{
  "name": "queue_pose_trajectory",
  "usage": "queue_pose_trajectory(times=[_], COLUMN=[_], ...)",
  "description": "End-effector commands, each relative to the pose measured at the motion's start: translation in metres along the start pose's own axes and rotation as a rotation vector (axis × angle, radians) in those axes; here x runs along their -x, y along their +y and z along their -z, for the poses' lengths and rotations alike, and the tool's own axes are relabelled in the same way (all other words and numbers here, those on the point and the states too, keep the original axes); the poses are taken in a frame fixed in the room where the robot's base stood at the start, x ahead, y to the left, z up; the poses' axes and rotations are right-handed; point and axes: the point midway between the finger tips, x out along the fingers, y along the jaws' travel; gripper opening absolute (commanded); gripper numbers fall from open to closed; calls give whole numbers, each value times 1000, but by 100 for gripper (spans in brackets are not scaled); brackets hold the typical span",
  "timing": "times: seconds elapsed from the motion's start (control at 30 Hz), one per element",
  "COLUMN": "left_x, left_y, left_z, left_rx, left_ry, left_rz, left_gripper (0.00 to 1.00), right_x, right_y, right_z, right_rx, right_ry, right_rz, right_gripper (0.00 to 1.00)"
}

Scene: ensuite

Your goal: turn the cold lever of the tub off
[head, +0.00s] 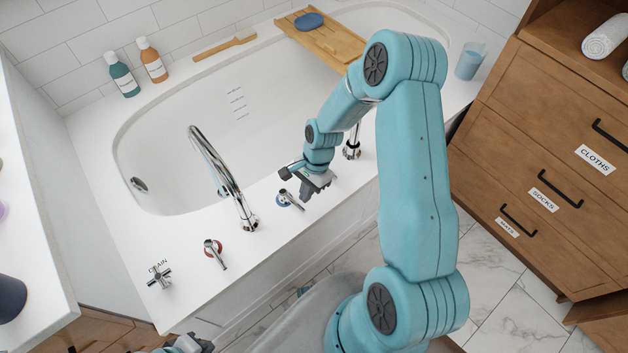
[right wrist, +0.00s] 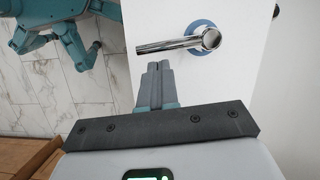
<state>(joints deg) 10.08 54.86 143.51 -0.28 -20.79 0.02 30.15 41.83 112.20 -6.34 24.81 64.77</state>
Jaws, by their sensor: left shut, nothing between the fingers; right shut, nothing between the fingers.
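The cold lever (head: 291,200) is a chrome handle on a blue ring, on the tub's front ledge right of the spout. In the head view its handle points toward the front right. In the right wrist view the lever (right wrist: 170,45) points left from its blue-ringed base. My right gripper (head: 305,194) is shut and empty, right beside the lever. In the right wrist view its closed fingertips (right wrist: 159,66) are just below the handle; I cannot tell whether they touch it. My left gripper (head: 188,345) is partly cut off at the bottom edge, shut and empty.
The tall chrome spout (head: 225,180) stands left of the cold lever. A red-ringed lever (head: 215,253) and the drain cross handle (head: 160,277) are further left. A chrome fitting (head: 352,146) stands to the right. A wooden tray (head: 325,38) spans the tub.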

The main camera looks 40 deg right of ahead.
Motion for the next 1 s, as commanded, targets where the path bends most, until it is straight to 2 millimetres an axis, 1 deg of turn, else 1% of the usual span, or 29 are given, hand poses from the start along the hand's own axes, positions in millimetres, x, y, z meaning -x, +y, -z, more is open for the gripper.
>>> queue_pose_trajectory(times=[0.1,0.43,0.63,1.0], left_x=[0,0,-6,-5], left_y=[0,0,-2,-2], left_z=[0,0,0,0], left_rx=[0,0,0,0], left_ry=[0,0,0,0], left_rz=[0,0,0,0], left_gripper=[0,0,0,0], right_x=[-2,-3,-10,-8], right_y=[0,0,3,3], right_z=[-4,-6,-20,-19], right_rx=[0,1,2,0], right_ry=[-1,0,0,-2], right_rz=[-1,-1,-2,-4], right_gripper=[0,0,0,0])
